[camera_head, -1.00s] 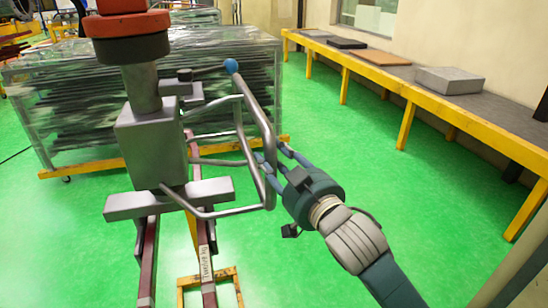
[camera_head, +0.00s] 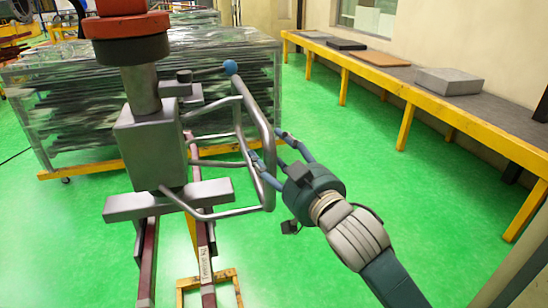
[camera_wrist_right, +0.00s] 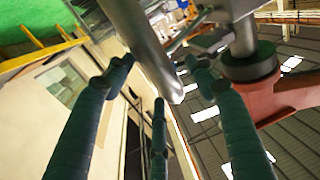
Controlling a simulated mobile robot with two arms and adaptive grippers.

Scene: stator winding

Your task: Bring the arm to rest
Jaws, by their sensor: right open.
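My right gripper (camera_head: 269,147) is open at the right side of a bent steel tube handle (camera_head: 265,123) on a grey machine head (camera_head: 152,146). One finger lies in front of the tube and another shows to its right. I cannot tell whether they touch it. In the right wrist view the spread blue-green fingers of the gripper (camera_wrist_right: 160,75) show with a steel tube (camera_wrist_right: 145,45) between them near the tips. The gripper holds nothing. My left gripper is not in view.
The handle has a blue ball (camera_head: 230,67) at its top. A wrapped stack of dark bars (camera_head: 60,105) stands behind the machine. A long yellow-framed bench (camera_head: 475,108) with a grey block (camera_head: 449,81) runs along the right wall. Green floor (camera_head: 350,145) is clear between handle and bench.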

